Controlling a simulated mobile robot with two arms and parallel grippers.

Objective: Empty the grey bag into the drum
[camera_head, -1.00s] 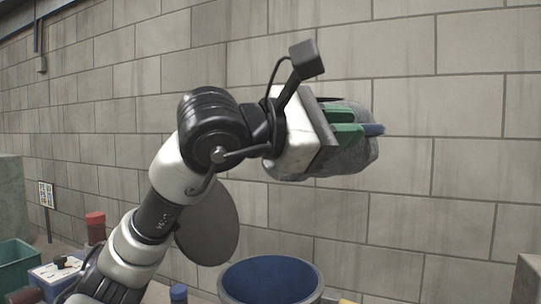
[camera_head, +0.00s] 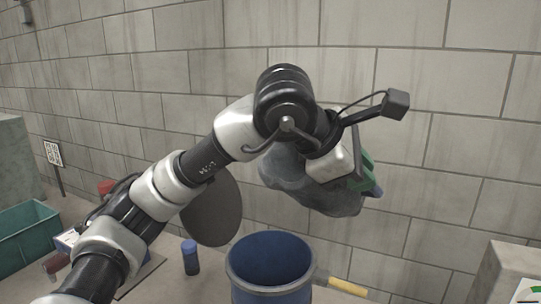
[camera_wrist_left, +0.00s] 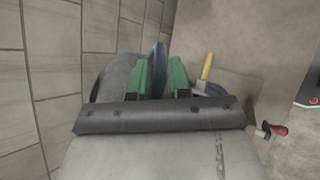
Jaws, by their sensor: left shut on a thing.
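My left gripper (camera_head: 366,172), with green fingers, is shut on the grey bag (camera_head: 296,183) and holds it in the air above and slightly right of the drum. A blue part (camera_head: 376,191) of the bag shows at the fingertips, and in the left wrist view a blue strip (camera_wrist_left: 159,68) stands between the fingers. The bag hangs tilted, its bulk left of and below the fingers; its mouth and contents are hidden. The blue drum (camera_head: 270,262) stands upright below, its open top facing up and its inside dark blue. My right gripper is out of view.
A yellow-handled tool (camera_head: 347,286) lies right of the drum. A blue-capped bottle (camera_head: 190,257) stands left of it. A grey disc (camera_head: 212,206) is behind my arm. A teal bin (camera_head: 28,236) is far left, a pale block (camera_head: 490,275) at right. A block wall closes the back.

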